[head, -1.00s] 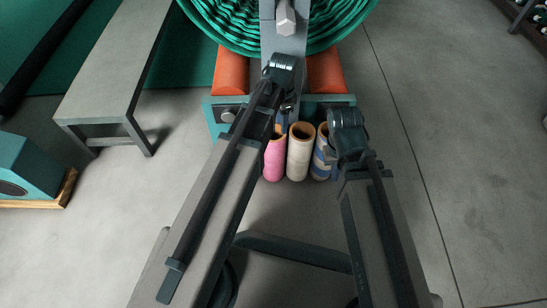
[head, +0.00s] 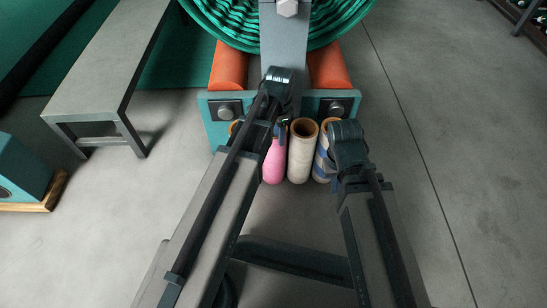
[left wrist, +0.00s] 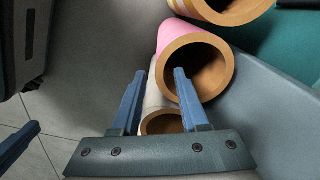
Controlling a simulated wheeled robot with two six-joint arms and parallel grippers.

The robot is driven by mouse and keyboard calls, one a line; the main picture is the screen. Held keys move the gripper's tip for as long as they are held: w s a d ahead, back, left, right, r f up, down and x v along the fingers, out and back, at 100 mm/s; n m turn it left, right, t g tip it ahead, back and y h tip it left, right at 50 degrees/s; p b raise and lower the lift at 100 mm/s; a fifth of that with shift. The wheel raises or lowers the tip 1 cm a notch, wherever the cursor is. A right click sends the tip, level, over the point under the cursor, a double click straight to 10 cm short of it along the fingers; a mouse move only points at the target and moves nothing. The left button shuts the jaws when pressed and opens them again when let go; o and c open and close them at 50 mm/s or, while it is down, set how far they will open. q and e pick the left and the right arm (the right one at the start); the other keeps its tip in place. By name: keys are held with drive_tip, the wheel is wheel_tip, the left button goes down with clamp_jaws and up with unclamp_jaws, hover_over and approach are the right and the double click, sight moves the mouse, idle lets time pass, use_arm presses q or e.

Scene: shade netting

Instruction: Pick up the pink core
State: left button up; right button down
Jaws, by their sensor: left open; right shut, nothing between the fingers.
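The pink core (head: 273,164) stands upright in a row of cores in the head view. My left gripper (head: 281,129) is over its top and hides its mouth. In the left wrist view, the pink core (left wrist: 175,35) shows its tan rim and dark hollow. The open left fingers (left wrist: 160,82) appear either side of its near rim, one overlapping the hollow; I cannot tell how deep they are. My right gripper (head: 333,160) is by the blue-striped core, its fingertips mostly hidden behind its wrist.
A cream core (head: 301,153) stands right beside the pink one, then a blue-striped core (head: 322,164). Behind are a teal frame (head: 217,128), orange rollers (head: 229,68) and a green netting roll (head: 222,28). A bench (head: 107,68) stands left.

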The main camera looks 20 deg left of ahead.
sight(274, 154)
use_arm(q)
wheel_tip(274, 154, down, 3)
drive_tip(key=shift+r+b, duration=0.1)
drive_tip(key=shift+b, duration=0.8)
use_arm(e)
wheel_tip(274, 154, down, 3)
drive_tip(key=shift+r, duration=0.1)
use_arm(q)
drive_tip(key=shift+c, duration=0.3)
clamp_jaws()
